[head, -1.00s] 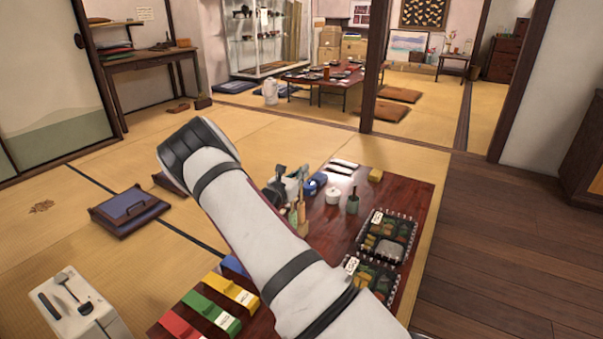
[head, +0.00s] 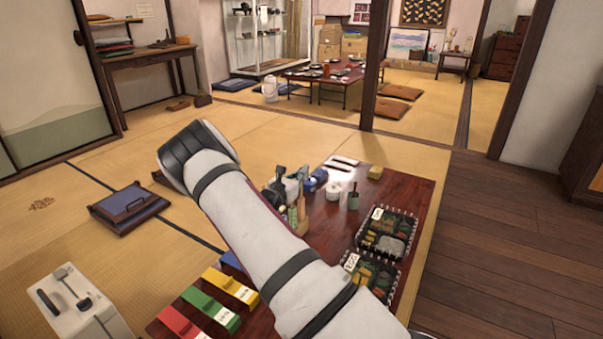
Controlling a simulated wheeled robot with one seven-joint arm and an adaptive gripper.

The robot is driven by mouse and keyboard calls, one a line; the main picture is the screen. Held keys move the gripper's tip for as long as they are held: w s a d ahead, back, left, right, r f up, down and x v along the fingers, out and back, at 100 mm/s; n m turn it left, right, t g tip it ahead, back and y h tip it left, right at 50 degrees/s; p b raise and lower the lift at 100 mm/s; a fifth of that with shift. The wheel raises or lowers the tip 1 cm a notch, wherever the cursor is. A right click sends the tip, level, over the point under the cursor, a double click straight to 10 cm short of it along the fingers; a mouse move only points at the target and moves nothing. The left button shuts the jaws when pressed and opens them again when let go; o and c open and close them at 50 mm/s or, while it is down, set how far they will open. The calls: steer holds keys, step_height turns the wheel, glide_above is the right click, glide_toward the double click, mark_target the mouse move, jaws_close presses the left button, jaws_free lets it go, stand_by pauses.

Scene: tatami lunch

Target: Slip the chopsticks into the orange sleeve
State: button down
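My white arm with dark bands rises across the middle of the head view, and its dark rounded joint hides part of the floor. I cannot make out my gripper; the arm covers part of the table. On the low dark red table (head: 330,238) lie a red sleeve (head: 178,322), a green sleeve (head: 208,310), a yellow sleeve (head: 232,287) and a partly hidden blue one (head: 231,261), some with white labels. No orange sleeve shows on this table. I cannot clearly pick out the chopsticks.
Two filled lunch boxes (head: 388,212) (head: 372,258) sit at the table's right. A white case (head: 75,310) stands front left. Wooden floor at right is clear.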

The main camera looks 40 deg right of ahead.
steer(key=c, duration=1.2)
jaws_free()
steer(key=shift+c, duration=0.2)
steer(key=shift+a, duration=0.1)
steer(key=v, duration=1.2)
